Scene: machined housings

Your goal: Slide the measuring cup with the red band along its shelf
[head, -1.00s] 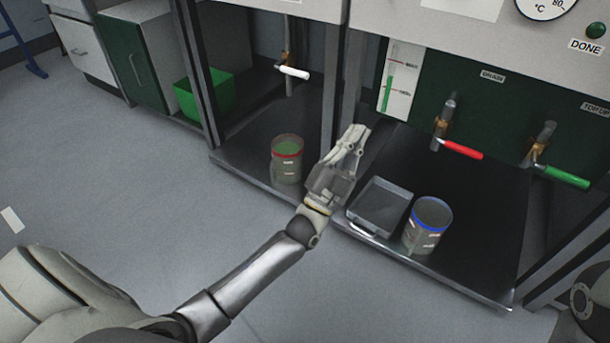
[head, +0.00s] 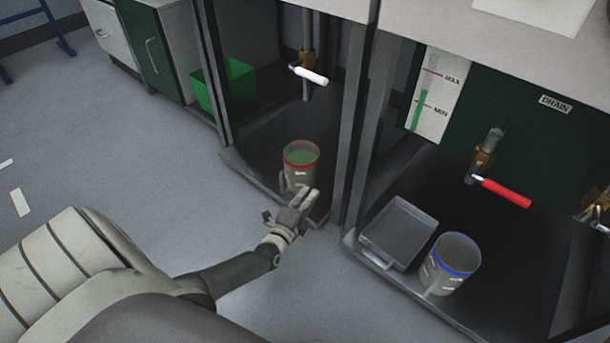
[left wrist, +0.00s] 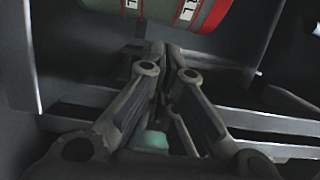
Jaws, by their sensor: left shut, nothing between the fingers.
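The measuring cup with the red band (head: 301,160) stands upright on the dark shelf (head: 262,149) of the left bay, with green liquid in it. My left gripper (head: 309,194) is shut and empty, just in front of the cup, at the shelf's front edge. In the left wrist view its fingers (left wrist: 160,50) are together, pointing toward the cup. I cannot tell whether they touch it. My right gripper is not in view.
A dark post (head: 352,150) stands right of the cup. Beyond it are a grey tray (head: 398,235) and a blue-banded cup (head: 450,265). A white-handled tap (head: 311,76) is behind the cup. A green bin (head: 225,90) stands to the left. The shelf left of the cup is clear.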

